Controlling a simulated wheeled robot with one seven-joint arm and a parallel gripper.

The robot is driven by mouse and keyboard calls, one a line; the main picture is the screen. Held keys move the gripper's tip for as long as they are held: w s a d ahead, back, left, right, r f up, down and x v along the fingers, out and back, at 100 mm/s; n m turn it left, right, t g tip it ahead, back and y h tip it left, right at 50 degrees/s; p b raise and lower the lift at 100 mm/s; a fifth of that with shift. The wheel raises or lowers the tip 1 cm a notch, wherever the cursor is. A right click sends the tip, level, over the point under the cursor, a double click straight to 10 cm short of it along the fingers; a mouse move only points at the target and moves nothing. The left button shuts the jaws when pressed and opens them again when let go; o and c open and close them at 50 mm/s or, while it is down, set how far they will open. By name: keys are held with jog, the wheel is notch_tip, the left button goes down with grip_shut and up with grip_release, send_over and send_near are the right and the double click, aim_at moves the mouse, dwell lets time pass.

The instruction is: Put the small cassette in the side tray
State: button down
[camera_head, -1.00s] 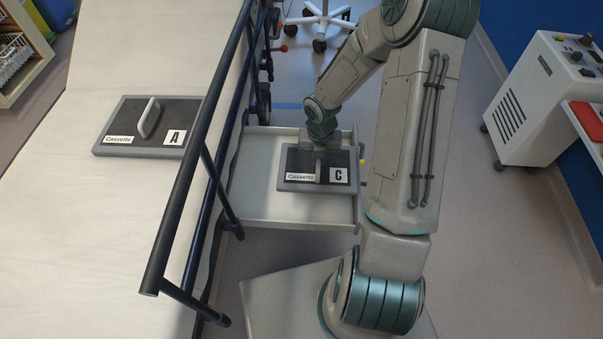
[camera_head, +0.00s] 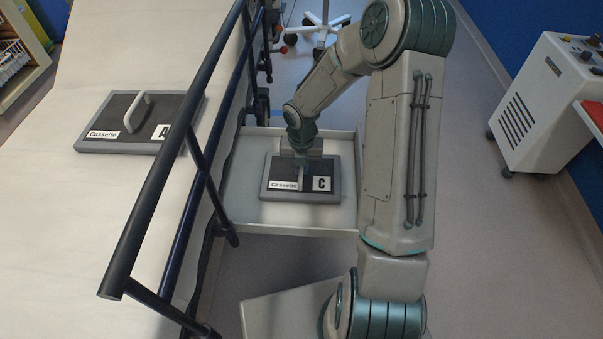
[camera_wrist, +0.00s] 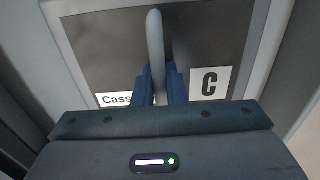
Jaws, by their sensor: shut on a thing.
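The small cassette, marked C (camera_head: 282,195), is a dark plate with a grey rim and a handle. It is in the side tray (camera_head: 335,215), within its walls; I cannot tell whether it touches the tray floor. My gripper (camera_head: 301,170) is over the cassette and shut on its handle. In the wrist view the fingers (camera_wrist: 160,85) clasp the handle (camera_wrist: 155,40) from both sides, with the C label (camera_wrist: 209,83) to the right. A second cassette, marked A (camera_head: 110,143), lies on the stretcher with its handle up.
The stretcher's dark side rail (camera_head: 178,150) stands between the stretcher top (camera_head: 60,220) and the tray. A white cabinet on wheels (camera_head: 545,105) stands at the right. A white wheeled stand base (camera_head: 320,22) is at the back.

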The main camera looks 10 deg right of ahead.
jog(key=shift+f, duration=0.35)
jog(key=c, duration=1.5)
grip_release()
jog(key=shift+f, duration=0.1)
notch_tip(320, 180, up, 12)
jog(key=p, duration=0.5)
jog(key=shift+s+d+r+m+t, duration=0.1)
jog(key=shift+s+r+m+t, duration=0.15)
jog(key=shift+s+r+m, duration=4)
jog(key=shift+s+d+r+m+t, duration=0.15)
jog(key=shift+s+r+m, duration=0.7)
jog(key=shift+s+m, duration=3.85)
jog(key=shift+s+r+m+t, duration=0.3)
jog(key=shift+s+r+m, duration=1.8)
jog(key=shift+m, duration=5.15)
jog(key=shift+w+r, duration=0.45)
jog(key=shift+w, duration=0.1)
